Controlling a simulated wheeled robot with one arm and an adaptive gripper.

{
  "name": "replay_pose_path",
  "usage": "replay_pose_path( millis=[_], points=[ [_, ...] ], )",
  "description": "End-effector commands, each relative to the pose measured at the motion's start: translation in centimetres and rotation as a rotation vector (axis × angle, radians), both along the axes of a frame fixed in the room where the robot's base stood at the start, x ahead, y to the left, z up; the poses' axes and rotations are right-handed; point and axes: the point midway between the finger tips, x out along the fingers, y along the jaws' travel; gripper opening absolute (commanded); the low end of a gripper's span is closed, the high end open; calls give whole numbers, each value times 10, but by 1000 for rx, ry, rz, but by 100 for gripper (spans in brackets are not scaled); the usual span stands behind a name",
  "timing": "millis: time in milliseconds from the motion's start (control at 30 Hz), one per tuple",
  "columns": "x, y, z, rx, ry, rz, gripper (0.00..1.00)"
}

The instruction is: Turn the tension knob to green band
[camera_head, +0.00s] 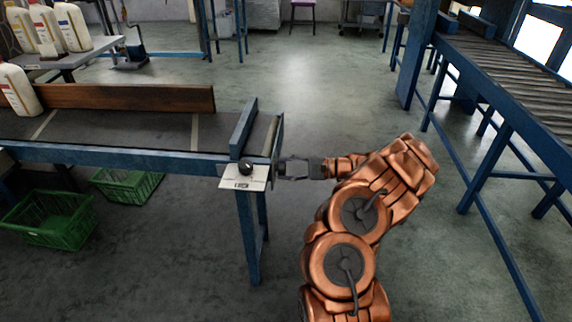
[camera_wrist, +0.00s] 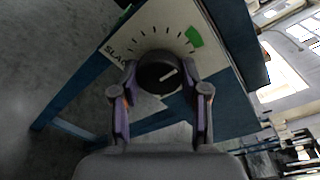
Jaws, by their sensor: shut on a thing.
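The tension knob (camera_wrist: 157,74) is a round black dial with a white pointer line, set on a white panel (camera_wrist: 150,28) with black tick marks. The pointer line aims up and to the right, short of a direct line to the green band. My gripper (camera_wrist: 160,92) is shut on the knob, with one finger on each side. In the head view the knob (camera_head: 246,166) sits on the white panel at the conveyor's end, with my gripper (camera_head: 281,169) at its right.
The conveyor (camera_head: 110,127) with a brown side board (camera_head: 130,97) runs left from the panel. White bottles (camera_head: 17,90) stand at the left. Green crates (camera_head: 48,218) lie on the floor below. A roller conveyor (camera_head: 510,80) stands at the right; the floor between is clear.

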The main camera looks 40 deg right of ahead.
Motion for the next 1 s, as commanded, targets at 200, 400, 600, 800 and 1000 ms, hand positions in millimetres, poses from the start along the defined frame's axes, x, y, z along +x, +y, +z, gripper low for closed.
replay_pose_path(
  millis=[200,400,600,800,1000],
  points=[
    [-1,0,-2,15,21,1,10],
    [-1,1,-2,16,22,2,10],
    [-1,1,-2,15,22,3,51],
    [0,0,-1,15,20,2,69],
    [0,0,-1,15,19,1,69]
  ],
)
